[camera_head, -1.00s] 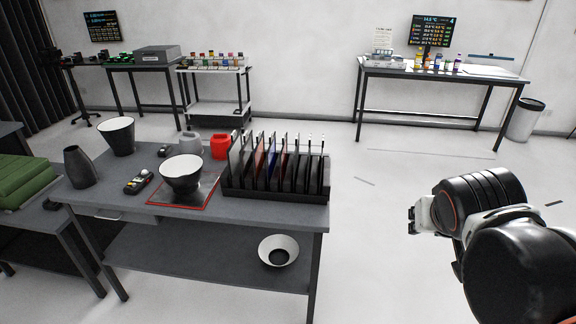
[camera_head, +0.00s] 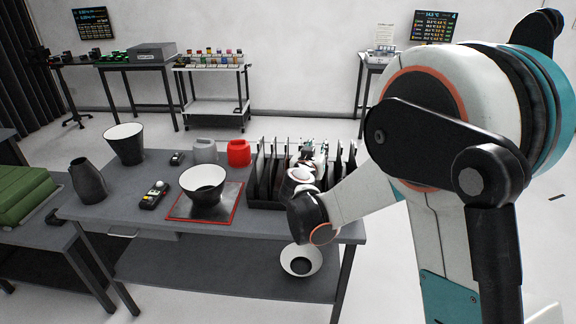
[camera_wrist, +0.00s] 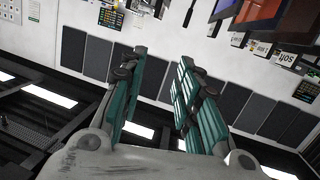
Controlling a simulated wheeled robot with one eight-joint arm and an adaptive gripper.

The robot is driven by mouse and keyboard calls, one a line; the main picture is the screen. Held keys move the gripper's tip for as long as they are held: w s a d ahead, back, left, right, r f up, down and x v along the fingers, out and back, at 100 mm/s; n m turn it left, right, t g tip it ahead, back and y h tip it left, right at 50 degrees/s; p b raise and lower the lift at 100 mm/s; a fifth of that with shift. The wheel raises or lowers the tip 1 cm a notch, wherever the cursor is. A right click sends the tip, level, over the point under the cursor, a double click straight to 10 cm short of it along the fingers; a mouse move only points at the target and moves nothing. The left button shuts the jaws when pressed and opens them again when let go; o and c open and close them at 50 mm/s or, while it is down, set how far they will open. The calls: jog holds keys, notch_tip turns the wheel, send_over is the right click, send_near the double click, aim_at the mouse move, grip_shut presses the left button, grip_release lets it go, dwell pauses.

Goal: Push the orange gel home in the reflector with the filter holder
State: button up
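A black reflector with a white inside (camera_head: 204,180) stands, wide mouth up, on a red-edged dark mat (camera_head: 176,213) on the grey table. The black rack (camera_head: 262,203) with several upright slotted holders is to its right. My gripper (camera_head: 316,152) is at the rack's right part, partly hidden by my wrist, which also covers some holders. In the wrist view my gripper (camera_wrist: 158,68) has its green-padded fingers apart with nothing between them. I cannot make out an orange gel or which piece is the filter holder; the reflector's inside shows no clear orange.
A taller reflector (camera_head: 123,144), a dark cone (camera_head: 88,181), a small handheld device (camera_head: 153,195), a grey jug (camera_head: 205,151) and a red jug (camera_head: 239,153) stand on the table. Another reflector (camera_head: 301,260) lies on the lower shelf.

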aim_at(286, 150)
jog(key=a+f+n+t+y, duration=0.1)
jog(key=a+f+t+y, duration=0.15)
jog(key=a+f, duration=0.75)
jog(key=shift+y, duration=0.25)
jog(key=shift+w+a+r+b, duration=0.15)
jog(key=shift+w+b, duration=0.4)
jog(key=shift+w, duration=1.75)
jog(key=shift+w+d+r+b, duration=0.1)
jog(key=shift+w+r+b, duration=0.3)
jog(key=shift+w, duration=1.85)
jog(key=shift+w+a+r+b, duration=0.1)
jog(key=shift+w+b, duration=0.55)
jog(key=shift+w, duration=1.65)
jog(key=shift+c, duration=0.2)
grip_shut()
